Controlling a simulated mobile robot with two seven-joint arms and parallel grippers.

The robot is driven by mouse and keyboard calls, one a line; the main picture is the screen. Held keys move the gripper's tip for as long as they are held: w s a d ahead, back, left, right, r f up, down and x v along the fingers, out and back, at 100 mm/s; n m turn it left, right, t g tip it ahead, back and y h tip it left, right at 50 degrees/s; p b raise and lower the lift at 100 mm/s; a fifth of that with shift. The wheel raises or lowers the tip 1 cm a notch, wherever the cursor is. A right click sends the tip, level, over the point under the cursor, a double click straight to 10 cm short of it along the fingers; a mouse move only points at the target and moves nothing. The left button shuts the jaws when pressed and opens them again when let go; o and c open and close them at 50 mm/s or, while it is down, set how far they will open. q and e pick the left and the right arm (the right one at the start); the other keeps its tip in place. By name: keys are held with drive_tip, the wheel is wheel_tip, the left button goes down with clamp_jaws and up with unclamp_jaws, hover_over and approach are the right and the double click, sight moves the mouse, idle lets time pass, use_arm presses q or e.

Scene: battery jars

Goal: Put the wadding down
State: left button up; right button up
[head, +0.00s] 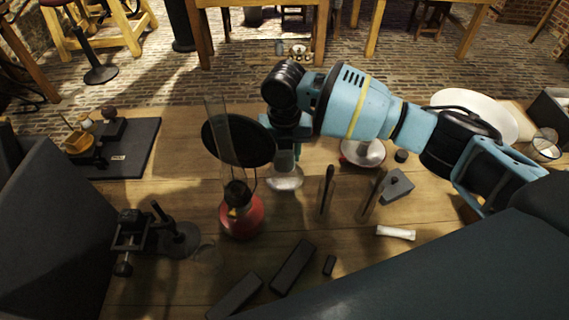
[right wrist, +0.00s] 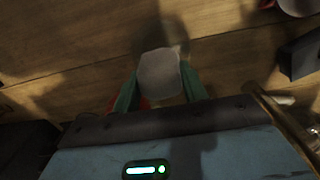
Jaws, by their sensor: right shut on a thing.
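My right gripper (head: 286,155) reaches down over the middle of the wooden table, to the right of the red-based lamp. It is shut on a pale, rounded piece of wadding (head: 285,179), which shows just below the fingers. In the right wrist view the wadding (right wrist: 160,75) sits between the two green fingertips of the gripper (right wrist: 160,84), above the wooden boards. I cannot tell whether its underside touches the table. My left gripper is not in view.
The red lamp (head: 241,219) with a tall glass stands close left of the gripper. Glass jars with dark rods (head: 327,192) stand to the right, near a grey block (head: 397,187). A white roll (head: 395,233) and dark bars (head: 292,267) lie nearer.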

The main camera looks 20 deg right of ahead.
sight(285, 165)
drive_tip(key=shift+f, duration=2.35)
drive_tip(key=shift+f, duration=0.2)
drive_tip(key=o, duration=1)
drive_tip(key=shift+r, duration=0.15)
drive_tip(key=shift+r, duration=3.8)
